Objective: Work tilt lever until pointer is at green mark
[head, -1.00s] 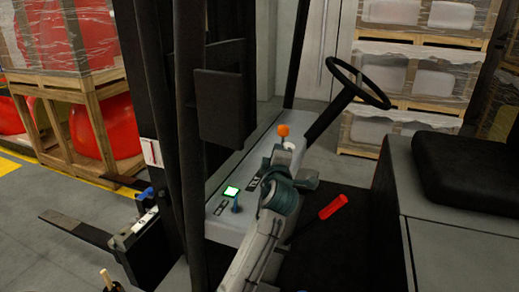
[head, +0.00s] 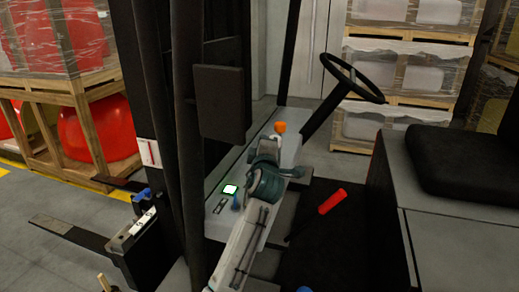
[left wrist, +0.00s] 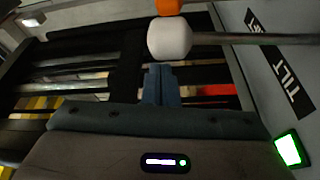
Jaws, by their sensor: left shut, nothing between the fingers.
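The tilt lever has a white knob (left wrist: 169,38) on a grey rod beside a black TILT label (left wrist: 280,65) in the left wrist view. In the head view my arm hides this knob. My left gripper (left wrist: 160,84) is shut and empty, its blue fingertips just below the knob in the picture; I cannot tell if they touch it. In the head view this gripper (head: 267,146) is over the grey lever console. A white plate with a red mark (head: 149,153) is on the mast. I cannot make out a pointer or green mark. My right gripper is not in view.
An orange knob (head: 280,128) stands just beyond my gripper. The steering wheel (head: 354,78) is behind.

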